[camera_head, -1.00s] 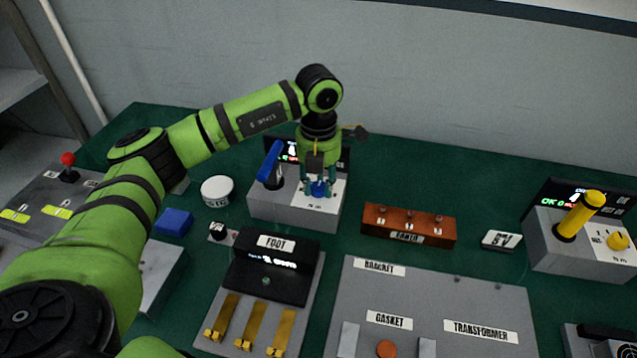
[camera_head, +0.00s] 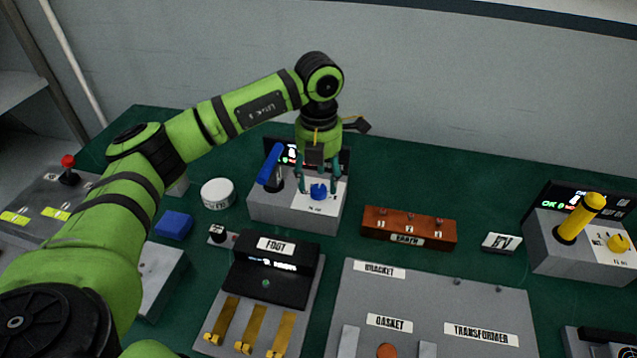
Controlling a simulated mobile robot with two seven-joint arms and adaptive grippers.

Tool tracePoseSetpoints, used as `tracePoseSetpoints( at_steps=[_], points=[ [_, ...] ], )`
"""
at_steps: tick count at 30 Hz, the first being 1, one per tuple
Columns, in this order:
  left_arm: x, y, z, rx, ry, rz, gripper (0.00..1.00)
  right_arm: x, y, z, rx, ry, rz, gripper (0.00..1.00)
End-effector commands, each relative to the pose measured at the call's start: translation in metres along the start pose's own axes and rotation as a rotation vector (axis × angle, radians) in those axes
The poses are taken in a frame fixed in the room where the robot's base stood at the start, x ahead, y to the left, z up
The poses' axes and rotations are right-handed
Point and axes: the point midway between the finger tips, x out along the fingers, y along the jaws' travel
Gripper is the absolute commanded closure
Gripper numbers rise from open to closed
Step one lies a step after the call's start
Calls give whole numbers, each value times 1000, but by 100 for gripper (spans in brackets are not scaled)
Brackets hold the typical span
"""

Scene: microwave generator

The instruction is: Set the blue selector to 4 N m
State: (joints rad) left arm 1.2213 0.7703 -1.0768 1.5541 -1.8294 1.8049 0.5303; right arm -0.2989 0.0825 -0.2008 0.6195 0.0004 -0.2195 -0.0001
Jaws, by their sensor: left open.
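The blue selector (camera_head: 318,192) is a small round knob on the white top panel of a grey box (camera_head: 283,213) at the back middle. A blue lever (camera_head: 269,167) stands on the same box to its left, and a dark display (camera_head: 282,150) is behind, partly hidden by my arm. My left gripper (camera_head: 319,189) points down over the knob with its fingers apart, one to each side. I cannot tell whether the fingertips touch it. The panel's scale marks are too small to read. My right gripper is not in view.
To the right are a brown EARTH block (camera_head: 391,226), a small meter (camera_head: 502,243) and a grey box with a yellow lever (camera_head: 580,217). In front are the FOOT unit (camera_head: 270,269) and a grey BRACKET/GASKET board (camera_head: 470,299). A blue block (camera_head: 174,224) and white round container (camera_head: 217,193) lie left.

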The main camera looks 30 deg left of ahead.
Motion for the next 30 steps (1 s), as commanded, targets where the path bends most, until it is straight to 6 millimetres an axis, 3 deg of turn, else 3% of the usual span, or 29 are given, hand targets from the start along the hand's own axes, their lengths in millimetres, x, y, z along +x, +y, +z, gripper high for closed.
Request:
tracePoseSetpoints(
  at_steps=[6,12,18,30],
  points=[
    [-50,0,1,-1,-5,1,42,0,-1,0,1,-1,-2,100],
    [-82,0,0,0,-1,0,42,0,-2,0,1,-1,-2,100],
    [-94,0,0,0,1,0,42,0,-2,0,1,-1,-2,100],
    [-94,0,0,0,1,0,42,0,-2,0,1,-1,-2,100]
  ],
)
